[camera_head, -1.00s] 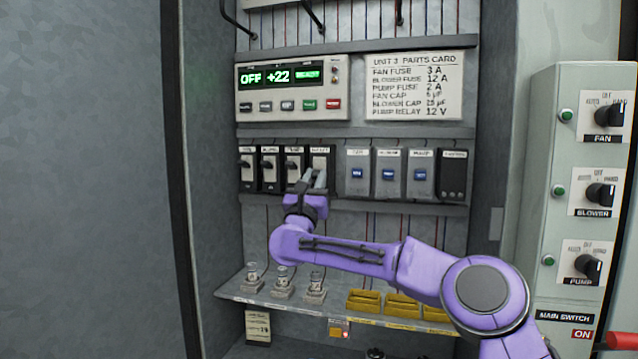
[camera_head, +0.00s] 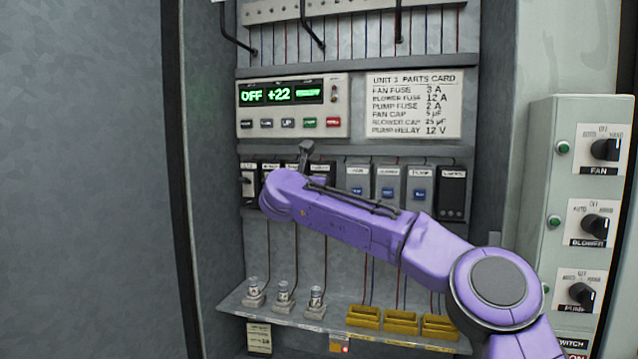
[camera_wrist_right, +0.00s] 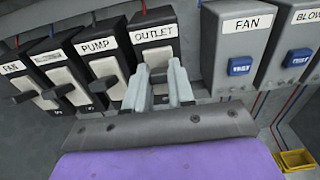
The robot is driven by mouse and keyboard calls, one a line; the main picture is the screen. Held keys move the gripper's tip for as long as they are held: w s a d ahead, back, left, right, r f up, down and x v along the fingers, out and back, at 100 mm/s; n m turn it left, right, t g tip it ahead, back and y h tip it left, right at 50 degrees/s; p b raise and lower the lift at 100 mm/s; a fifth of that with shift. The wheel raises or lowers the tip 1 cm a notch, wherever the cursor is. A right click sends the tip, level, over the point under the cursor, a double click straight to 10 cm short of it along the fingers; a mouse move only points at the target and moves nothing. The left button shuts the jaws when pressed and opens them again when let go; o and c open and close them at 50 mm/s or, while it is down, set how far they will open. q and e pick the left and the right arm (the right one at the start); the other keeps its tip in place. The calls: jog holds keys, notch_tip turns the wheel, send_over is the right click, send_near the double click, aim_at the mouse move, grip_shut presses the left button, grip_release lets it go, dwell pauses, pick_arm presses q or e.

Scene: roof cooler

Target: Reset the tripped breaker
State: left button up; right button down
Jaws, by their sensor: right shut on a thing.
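A row of black breakers with pale fronts and dark levers sits below the display. In the right wrist view they are the FAN breaker (camera_wrist_right: 22,92), a breaker with an unclear label (camera_wrist_right: 62,80), the PUMP breaker (camera_wrist_right: 103,62) and the OUTLET breaker (camera_wrist_right: 153,38). My right gripper (camera_wrist_right: 160,72) is at the OUTLET breaker, its grey fingers close together on the lever, which they mostly hide. My left gripper is not in view.
A display panel (camera_head: 292,106) reads OFF +22, beside a parts card (camera_head: 414,104). Grey modules with blue buttons (camera_head: 388,184) stand right of the breakers. Below, a shelf (camera_head: 330,326) holds fuses and yellow trays (camera_head: 400,322). A switch box with knobs (camera_head: 594,226) is at the right.

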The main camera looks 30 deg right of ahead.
jog(key=shift+r, duration=0.3)
jog(key=c, duration=1)
grip_release()
jog(key=shift+o, duration=0.2)
jog(key=b+v, duration=0.6)
jog(key=v, duration=0.4)
jog(key=shift+s+a, duration=0.2)
jog(key=shift+a, duration=0.05)
